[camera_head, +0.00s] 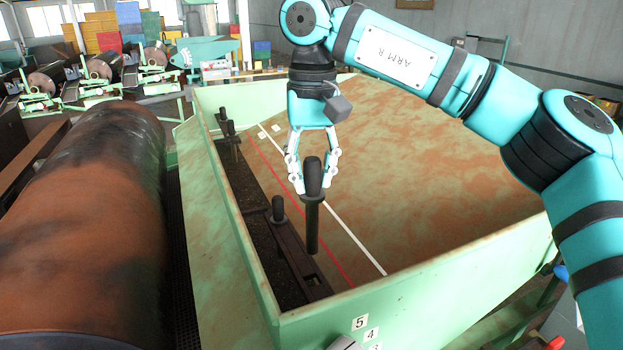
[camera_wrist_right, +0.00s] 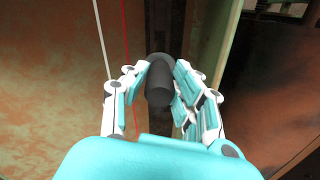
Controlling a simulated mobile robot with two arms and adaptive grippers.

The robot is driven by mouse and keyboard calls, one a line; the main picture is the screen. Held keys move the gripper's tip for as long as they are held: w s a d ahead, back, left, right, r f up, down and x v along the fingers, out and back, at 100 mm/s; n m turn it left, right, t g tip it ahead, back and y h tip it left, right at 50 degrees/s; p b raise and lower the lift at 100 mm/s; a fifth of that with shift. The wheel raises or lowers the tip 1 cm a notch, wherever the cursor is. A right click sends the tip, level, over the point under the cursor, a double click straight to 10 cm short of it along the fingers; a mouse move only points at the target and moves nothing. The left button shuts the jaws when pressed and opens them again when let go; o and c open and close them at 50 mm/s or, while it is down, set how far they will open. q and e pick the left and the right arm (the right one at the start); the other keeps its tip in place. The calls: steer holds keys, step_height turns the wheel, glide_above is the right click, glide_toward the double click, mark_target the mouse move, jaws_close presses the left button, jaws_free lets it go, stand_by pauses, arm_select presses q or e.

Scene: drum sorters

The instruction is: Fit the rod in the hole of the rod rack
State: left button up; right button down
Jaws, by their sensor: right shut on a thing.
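The rod (camera_head: 312,228) has a thick black handle and a thinner dark shaft, and it hangs nearly upright. My right gripper (camera_head: 314,185) is shut on its handle; in the right wrist view the handle (camera_wrist_right: 159,88) sits between the fingers. The rod rack (camera_head: 290,243) is a dark, narrow bar along the left inside of the green bin. A hole (camera_head: 311,282) shows near its front end. The rod's lower end appears above and slightly behind that hole in the picture; the exact gap cannot be told. Another rod (camera_head: 278,210) stands in the rack. My left gripper is not in view.
The green bin (camera_head: 400,305) has raised walls around the rack. More black-handled rods (camera_head: 230,130) stand at the far left inside it. A large rusty drum (camera_head: 80,220) lies left of the bin. The bin floor (camera_head: 430,170) on the right is clear.

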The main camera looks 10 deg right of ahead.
mark_target(313, 195)
steer(key=shift+r, duration=0.1)
steer(key=shift+s+r+p, duration=0.15)
steer(key=shift+p, duration=0.25)
steer(key=shift+f+b, duration=1.75)
steer(key=shift+f, duration=1.25)
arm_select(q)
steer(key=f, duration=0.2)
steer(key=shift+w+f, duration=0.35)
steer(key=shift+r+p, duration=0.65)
